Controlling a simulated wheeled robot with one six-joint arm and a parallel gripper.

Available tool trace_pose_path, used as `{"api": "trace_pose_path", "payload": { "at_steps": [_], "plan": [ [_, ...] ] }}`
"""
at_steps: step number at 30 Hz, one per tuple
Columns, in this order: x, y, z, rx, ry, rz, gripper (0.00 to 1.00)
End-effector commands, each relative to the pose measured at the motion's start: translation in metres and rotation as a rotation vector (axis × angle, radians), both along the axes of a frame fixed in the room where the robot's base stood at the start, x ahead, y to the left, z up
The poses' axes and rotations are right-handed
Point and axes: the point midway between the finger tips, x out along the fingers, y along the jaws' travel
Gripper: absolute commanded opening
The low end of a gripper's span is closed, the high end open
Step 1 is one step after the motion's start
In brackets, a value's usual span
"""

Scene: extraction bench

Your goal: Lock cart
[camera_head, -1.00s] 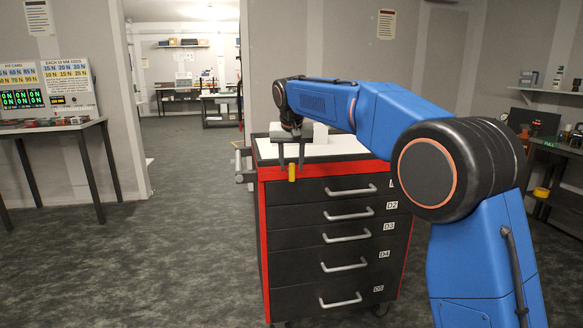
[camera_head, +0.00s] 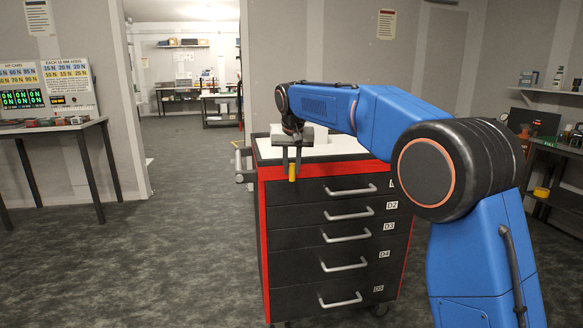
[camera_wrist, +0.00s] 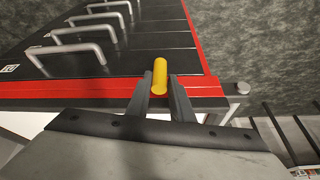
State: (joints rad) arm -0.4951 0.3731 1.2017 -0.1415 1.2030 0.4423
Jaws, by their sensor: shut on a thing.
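The cart (camera_head: 335,246) is a black drawer cabinet with red edges and a white top, standing in the middle of the head view. A small yellow handle (camera_head: 292,172) is at its upper front edge. My gripper (camera_head: 292,165) points down over that edge and is shut on the handle. In the wrist view the yellow handle (camera_wrist: 159,77) lies between the two dark fingers (camera_wrist: 160,97), near the red edge strip. How the handle joins the cart is hidden by my gripper.
Grey drawer pulls (camera_head: 345,266) stick out from the cart front. A grey side bar (camera_head: 244,170) juts out at its left. A table with a display board (camera_head: 50,128) stands at the left, and a shelved bench (camera_head: 560,150) at the right. Carpet floor on the left is clear.

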Motion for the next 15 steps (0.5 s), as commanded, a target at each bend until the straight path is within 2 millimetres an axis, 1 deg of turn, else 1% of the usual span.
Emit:
{"api": "trace_pose_path", "payload": {
  "at_steps": [15],
  "plan": [
    [0.0009,-0.0043,-0.0004,0.07,0.021,-0.003,0.0]
  ]
}}
